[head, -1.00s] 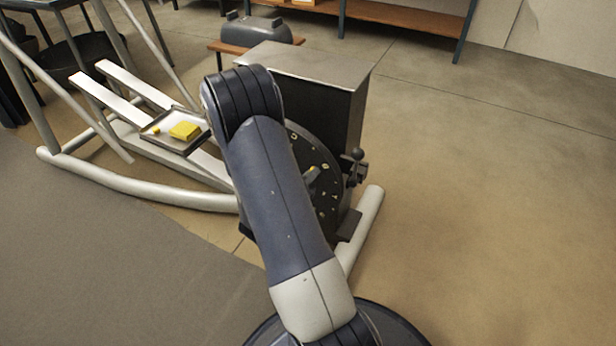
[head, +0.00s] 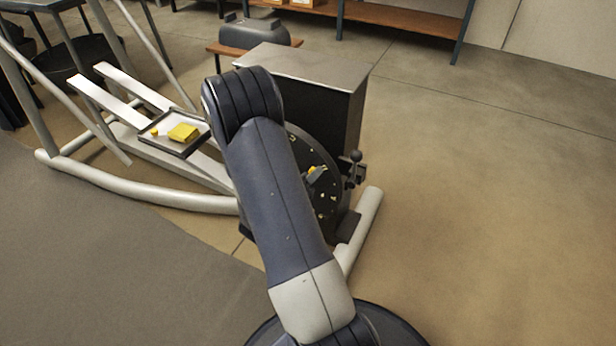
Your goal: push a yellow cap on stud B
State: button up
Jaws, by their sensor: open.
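A dark round disc (head: 331,202) with several small pale and yellowish marks faces me on the front of the dark housing (head: 325,110). My arm covers its left part. A small yellow cap (head: 312,170) shows at the disc, just right of my arm. A grey tip of my gripper (head: 317,176) shows right beside it; the rest of the gripper is hidden behind my arm. The jaws are open; whether they touch the cap I cannot tell. Which stud is B cannot be read. A tray (head: 195,146) at left holds a small yellow piece (head: 155,132) and a yellow block (head: 183,132).
A dark knobbed lever (head: 354,168) sticks out at the housing's right side. A pale tube foot (head: 366,215) lies below it. Pale frame rails (head: 130,190) run along the left. The floor at right (head: 480,200) is clear. A shelf (head: 400,15) stands at the back.

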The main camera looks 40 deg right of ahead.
jog(key=p+v, duration=0.2)
jog(key=v, duration=0.8)
jog(key=shift+s+a+p, duration=0.2)
jog(key=shift+a+p, duration=0.15)
jog(key=shift+p, duration=0.05)
jog(key=shift+d, duration=0.1)
jog(key=b+x, duration=0.2)
jog(key=x, duration=0.8)
jog(key=shift+w+b, duration=0.15)
jog(key=shift+b, duration=0.25)
